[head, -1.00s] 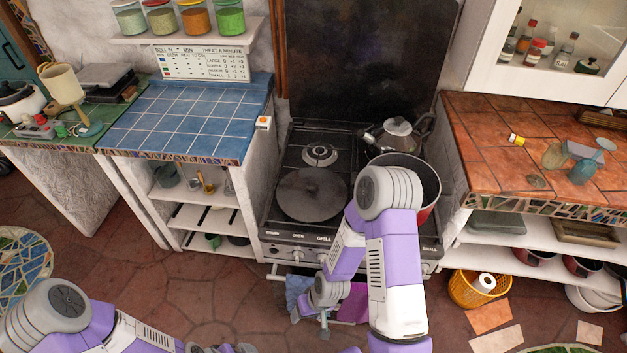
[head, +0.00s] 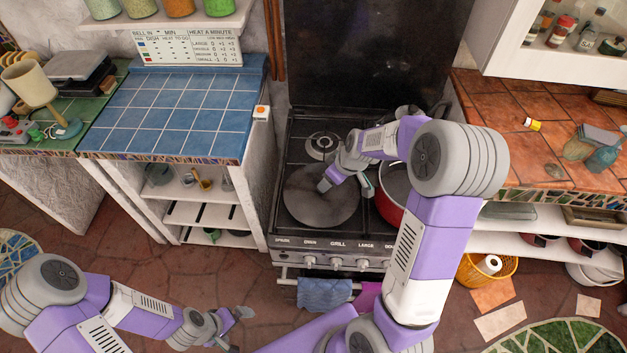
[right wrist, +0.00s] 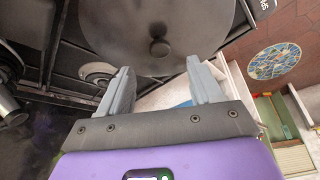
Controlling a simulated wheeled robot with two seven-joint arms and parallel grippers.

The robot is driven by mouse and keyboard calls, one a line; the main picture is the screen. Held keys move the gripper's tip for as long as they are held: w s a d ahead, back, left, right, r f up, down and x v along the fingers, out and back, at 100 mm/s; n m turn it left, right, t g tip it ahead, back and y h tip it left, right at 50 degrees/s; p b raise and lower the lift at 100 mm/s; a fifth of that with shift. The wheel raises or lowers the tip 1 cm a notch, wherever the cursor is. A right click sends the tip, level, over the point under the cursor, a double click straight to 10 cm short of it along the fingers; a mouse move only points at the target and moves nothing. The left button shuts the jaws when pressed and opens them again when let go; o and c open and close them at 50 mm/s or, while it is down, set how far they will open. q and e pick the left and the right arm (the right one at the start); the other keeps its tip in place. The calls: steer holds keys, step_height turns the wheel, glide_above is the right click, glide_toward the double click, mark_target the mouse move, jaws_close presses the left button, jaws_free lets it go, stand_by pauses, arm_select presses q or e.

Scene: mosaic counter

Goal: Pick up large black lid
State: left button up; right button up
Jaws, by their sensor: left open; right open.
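The large black lid (head: 308,210) lies flat on the front left of the stove. In the right wrist view the lid (right wrist: 115,28) fills the top, with its round knob (right wrist: 159,47) between and just beyond my fingertips. My right gripper (head: 347,189) is open and empty, over the right part of the lid in the head view. Its two fingers (right wrist: 160,68) show apart in the right wrist view. I cannot tell whether they touch the lid. My left gripper (head: 238,330) is open and empty, low over the floor, away from the stove.
A red pot (head: 390,212) stands right of the lid, partly behind my right arm. A bare burner (head: 322,144) is behind the lid. The blue tiled counter (head: 180,115) at left is clear. A blue towel (head: 323,293) hangs on the stove's front rail.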

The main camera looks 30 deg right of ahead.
steer(key=x, duration=0.2)
steer(key=shift+f, duration=0.45)
steer(key=x, duration=0.2)
steer(key=b+x, duration=0.1)
steer(key=x, duration=0.1)
steer(key=shift+w+a, duration=0.1)
steer(key=shift+w, duration=0.35)
jaws_close()
